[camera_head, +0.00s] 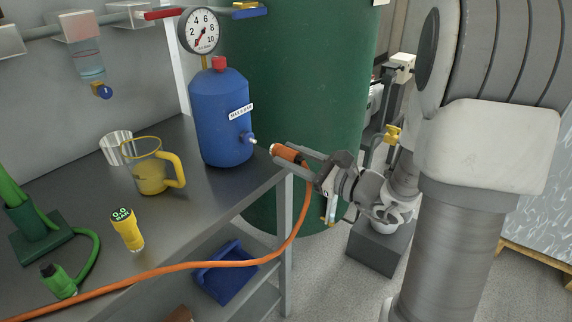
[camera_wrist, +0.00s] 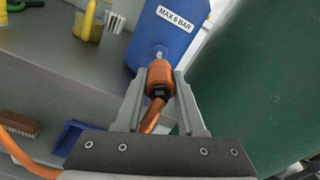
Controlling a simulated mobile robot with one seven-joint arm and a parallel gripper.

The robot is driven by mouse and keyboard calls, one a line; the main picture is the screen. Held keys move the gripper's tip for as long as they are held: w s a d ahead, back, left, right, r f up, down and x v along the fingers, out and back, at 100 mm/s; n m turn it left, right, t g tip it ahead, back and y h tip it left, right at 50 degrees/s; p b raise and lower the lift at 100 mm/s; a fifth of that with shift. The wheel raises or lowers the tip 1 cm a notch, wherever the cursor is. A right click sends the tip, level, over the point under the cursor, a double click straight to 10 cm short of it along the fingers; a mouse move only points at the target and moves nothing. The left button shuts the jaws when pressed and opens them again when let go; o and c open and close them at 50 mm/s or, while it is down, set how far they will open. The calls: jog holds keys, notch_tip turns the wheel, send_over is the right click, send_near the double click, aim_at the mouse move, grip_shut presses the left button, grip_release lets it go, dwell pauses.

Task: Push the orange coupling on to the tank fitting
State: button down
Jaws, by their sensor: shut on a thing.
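The blue tank (camera_head: 222,118) stands on the bench with a silver fitting (camera_head: 249,138) on its right side, low down. My gripper (camera_head: 284,151) is shut on the orange coupling (camera_head: 288,152), just to the right of the fitting. An orange hose (camera_head: 230,262) runs from the coupling's back end down across the bench edge. In the wrist view the coupling (camera_wrist: 159,80) sits between my two fingers and its front end points at the fitting (camera_wrist: 159,53).
A pressure gauge (camera_head: 201,31) is above the tank. A large green vessel (camera_head: 300,85) stands behind.

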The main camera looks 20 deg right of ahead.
jog(key=shift+w+a, duration=0.1)
jog(key=shift+x, duration=2.8)
jog(key=shift+b, duration=0.3)
jog(key=shift+w+a, duration=0.25)
jog(key=shift+w, duration=0.1)
dwell(0.6)
jog(key=shift+c, duration=2.2)
grip_release()
jog(key=p+v, duration=0.3)
jog(key=v, duration=1.4)
jog(key=shift+s+d, duration=0.15)
jog(key=shift+s, duration=0.1)
